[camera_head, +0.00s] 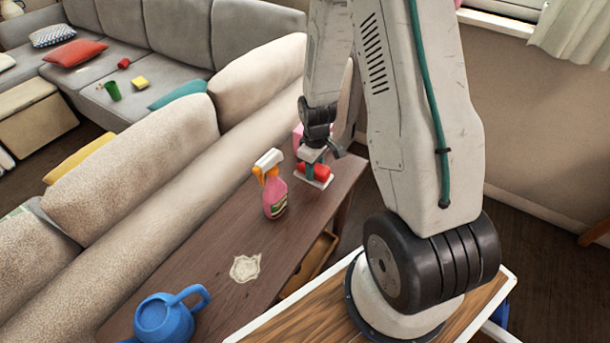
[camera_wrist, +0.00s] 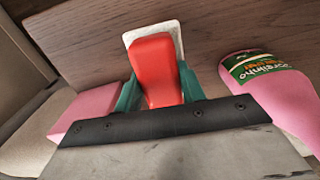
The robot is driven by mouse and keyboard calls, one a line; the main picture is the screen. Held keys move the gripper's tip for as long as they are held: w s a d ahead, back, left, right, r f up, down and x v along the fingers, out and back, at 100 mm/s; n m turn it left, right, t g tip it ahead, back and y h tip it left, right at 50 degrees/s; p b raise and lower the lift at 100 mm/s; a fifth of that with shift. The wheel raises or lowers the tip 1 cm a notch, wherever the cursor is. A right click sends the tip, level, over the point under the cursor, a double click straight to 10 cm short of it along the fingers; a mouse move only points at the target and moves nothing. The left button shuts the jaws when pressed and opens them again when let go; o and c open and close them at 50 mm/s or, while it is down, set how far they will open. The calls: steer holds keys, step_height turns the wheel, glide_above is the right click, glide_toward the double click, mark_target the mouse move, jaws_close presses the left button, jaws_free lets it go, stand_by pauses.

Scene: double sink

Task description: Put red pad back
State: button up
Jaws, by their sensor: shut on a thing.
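The red pad (camera_head: 321,172) is at the far end of the dark wooden console table (camera_head: 215,235), with a white piece under it. In the wrist view the red pad (camera_wrist: 155,68) sits between the two teal fingers, and the white piece (camera_wrist: 172,26) shows around its far end. My gripper (camera_head: 312,166) is shut on the red pad and points down at the table. I cannot tell whether the white piece is part of the pad or whether it touches the tabletop.
A pink spray bottle (camera_head: 274,197) stands close to the left of my gripper. A pink box (camera_head: 298,135) is just behind it. A pale irregular patch (camera_head: 245,267) and a blue watering can (camera_head: 170,317) are nearer on the table. A sofa (camera_head: 140,165) runs along the left.

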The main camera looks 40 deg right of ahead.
mark_target(305, 175)
steer(key=shift+w+a+f, duration=0.15)
steer(key=shift+w+a, duration=0.6)
steer(key=shift+a, duration=0.2)
steer(key=shift+w+a+f, duration=0.15)
steer(key=shift+a, duration=0.1)
steer(key=shift+f, duration=1.6)
steer(key=shift+f, duration=0.15)
steer(key=o, duration=0.9)
steer(key=shift+o, duration=0.2)
